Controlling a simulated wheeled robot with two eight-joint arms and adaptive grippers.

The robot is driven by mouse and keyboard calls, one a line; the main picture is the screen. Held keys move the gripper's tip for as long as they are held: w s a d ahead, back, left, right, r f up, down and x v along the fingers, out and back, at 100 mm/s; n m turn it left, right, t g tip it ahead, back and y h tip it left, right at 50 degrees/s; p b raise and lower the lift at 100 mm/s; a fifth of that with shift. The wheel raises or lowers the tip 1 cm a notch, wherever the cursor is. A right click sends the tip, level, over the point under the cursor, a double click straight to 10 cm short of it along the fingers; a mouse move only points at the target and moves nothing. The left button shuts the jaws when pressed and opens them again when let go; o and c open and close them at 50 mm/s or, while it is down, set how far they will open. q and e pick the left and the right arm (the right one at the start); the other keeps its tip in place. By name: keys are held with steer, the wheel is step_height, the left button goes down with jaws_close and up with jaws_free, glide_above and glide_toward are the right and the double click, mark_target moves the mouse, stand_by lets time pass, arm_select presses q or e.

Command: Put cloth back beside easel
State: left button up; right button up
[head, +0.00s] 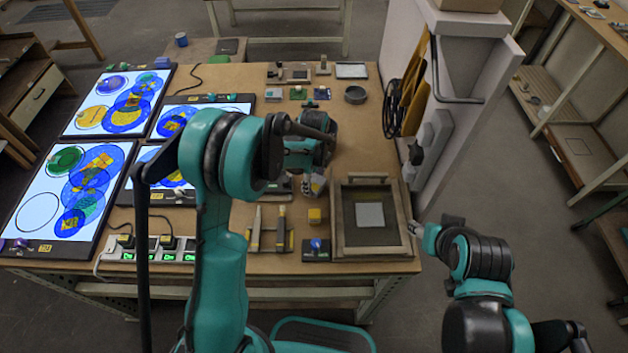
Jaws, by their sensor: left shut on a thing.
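My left gripper (314,174) points down over the middle of the table and is shut on a small pale, patterned thing (314,186), which looks like the cloth. My own arm hides part of it, and I cannot tell whether it touches the table. Just right of it lies a wooden frame (340,222) with a pale grey square inside. No standing easel is clear to me; lit panels (92,190) with coloured circles lie at the left. My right gripper (416,229) is beside the table's right edge, small in view; its jaws are unclear.
A yellow block (314,216), a blue-knobbed thing (316,248) and upright tools (268,232) stand near the front edge. A power strip (150,250) is at front left. A white partition (440,110) borders the right.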

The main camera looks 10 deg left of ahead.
stand_by(0.4)
arm_select(q)
steer(key=shift+f+b, duration=0.3)
steer(key=shift+b, duration=0.1)
steer(key=shift+f+b, duration=0.3)
steer(key=shift+b, duration=0.05)
stand_by(0.7)
steer(key=o, duration=1.1)
step_height(320, 180, up, 12)
steer(key=s+a+r+n+t+b, duration=0.1)
steer(key=s+a+r+n+t, duration=0.15)
steer(key=s+n, duration=0.25)
steer(key=s+a+r+n+t+b, duration=0.1)
steer(key=s+r+n, duration=0.2)
steer(key=s+n, duration=0.2)
steer(key=s+a+f+n+t+b, duration=0.2)
steer(key=s+a+f+n+t, duration=0.1)
steer(key=s+n, duration=0.7)
steer(key=shift+s+f+n+t+b, duration=0.3)
steer(key=shift+f+n+t, duration=0.1)
steer(key=shift+n, duration=0.3)
